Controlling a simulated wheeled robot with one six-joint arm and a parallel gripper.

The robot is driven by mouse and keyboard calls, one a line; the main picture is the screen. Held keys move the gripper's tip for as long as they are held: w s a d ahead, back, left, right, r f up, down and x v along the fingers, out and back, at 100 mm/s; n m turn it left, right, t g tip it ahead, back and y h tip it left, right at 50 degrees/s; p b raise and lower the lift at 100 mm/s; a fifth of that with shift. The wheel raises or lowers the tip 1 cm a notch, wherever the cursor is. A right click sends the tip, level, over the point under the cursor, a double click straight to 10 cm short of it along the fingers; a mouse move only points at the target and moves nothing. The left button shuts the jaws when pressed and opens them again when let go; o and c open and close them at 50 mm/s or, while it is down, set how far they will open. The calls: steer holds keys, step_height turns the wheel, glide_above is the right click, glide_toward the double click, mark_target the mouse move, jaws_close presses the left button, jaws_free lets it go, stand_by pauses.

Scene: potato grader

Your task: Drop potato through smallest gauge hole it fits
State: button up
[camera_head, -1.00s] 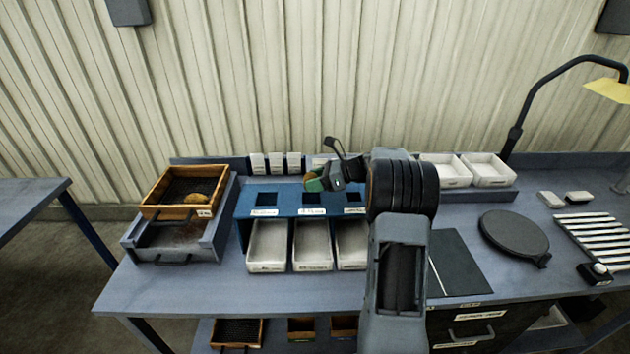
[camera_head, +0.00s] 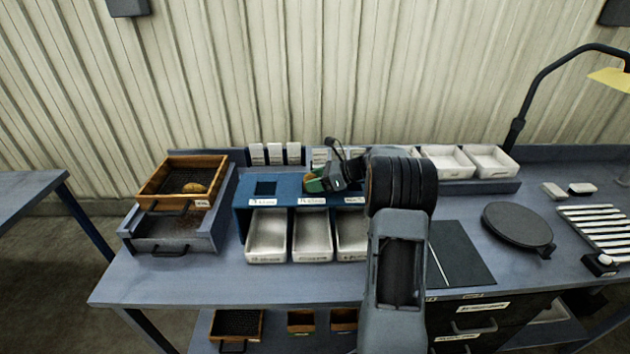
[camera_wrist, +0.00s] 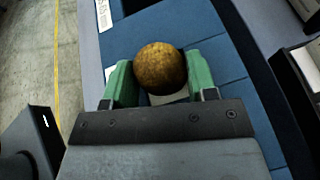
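A round brown potato (camera_wrist: 161,68) sits between the green fingertips of my gripper (camera_wrist: 163,76) in the wrist view, with both fingers against its sides. In the head view my gripper (camera_head: 314,184) is low over the middle of the blue gauge stand (camera_head: 286,187) and hides the middle hole. How far the potato is above the hole cannot be told.
White trays (camera_head: 312,256) stand under the blue stand. A wooden-framed sieve (camera_head: 152,203) with another potato (camera_head: 194,188) stands at the left. White bins (camera_head: 487,174) stand at the back right, and a round dark plate (camera_head: 517,228) lies at the right.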

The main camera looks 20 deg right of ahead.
steer(key=o, duration=0.4)
steer(key=shift+s+f, duration=0.2)
steer(key=shift+f, duration=0.05)
steer(key=shift+o, duration=0.2)
steer(key=shift+o, duration=0.3)
stand_by(0.4)
